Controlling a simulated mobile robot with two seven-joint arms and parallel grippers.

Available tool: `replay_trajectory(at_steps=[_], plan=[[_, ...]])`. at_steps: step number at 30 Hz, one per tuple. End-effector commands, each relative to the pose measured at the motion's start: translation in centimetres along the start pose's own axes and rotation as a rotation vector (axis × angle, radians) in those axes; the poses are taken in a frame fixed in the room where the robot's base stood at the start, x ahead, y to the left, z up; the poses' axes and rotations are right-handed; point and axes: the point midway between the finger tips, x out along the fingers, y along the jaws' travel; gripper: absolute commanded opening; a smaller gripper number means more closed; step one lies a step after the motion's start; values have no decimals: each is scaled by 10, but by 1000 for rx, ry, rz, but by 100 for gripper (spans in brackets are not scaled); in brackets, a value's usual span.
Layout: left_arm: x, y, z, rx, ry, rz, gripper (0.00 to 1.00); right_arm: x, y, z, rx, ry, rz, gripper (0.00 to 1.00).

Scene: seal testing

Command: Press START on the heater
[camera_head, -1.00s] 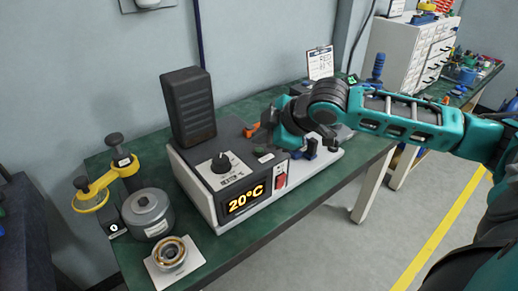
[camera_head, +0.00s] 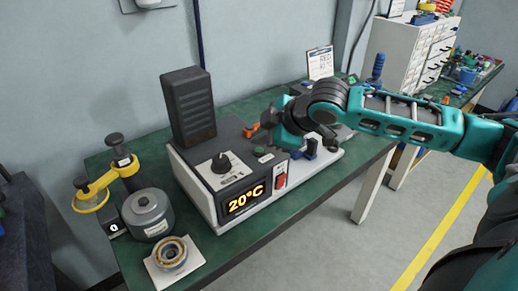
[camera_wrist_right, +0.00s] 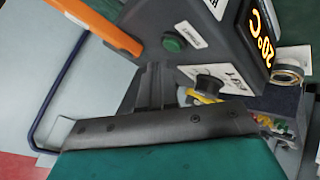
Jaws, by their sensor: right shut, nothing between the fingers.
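The heater (camera_head: 205,205) is a grey and white unit on the green bench, its orange display (camera_head: 246,199) reading 20°C. A round green button (camera_head: 261,152) sits on its top panel, and it also shows in the right wrist view (camera_wrist_right: 174,43); I cannot read its label. My right gripper (camera_head: 268,139) is shut and empty, low over the heater's top beside the green button. In the wrist view its fingers (camera_wrist_right: 155,86) point toward the panel just below the button, apparently apart from it. My left gripper is not in view.
A black dial (camera_head: 221,162) and a red switch (camera_head: 281,180) are on the heater. A tall dark block (camera_head: 188,105) stands at its back, and an orange lever (camera_head: 251,130) is near the gripper. A grey cylinder (camera_head: 147,212) and a ringed part (camera_head: 171,252) stand left.

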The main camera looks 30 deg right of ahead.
Motion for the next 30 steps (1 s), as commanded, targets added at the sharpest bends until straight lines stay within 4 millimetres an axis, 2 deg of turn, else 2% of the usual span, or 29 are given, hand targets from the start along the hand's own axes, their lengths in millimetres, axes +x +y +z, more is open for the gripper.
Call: replay_trajectory(at_steps=[30], plan=[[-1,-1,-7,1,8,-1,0,8,-6,6,1,0,-1,0]])
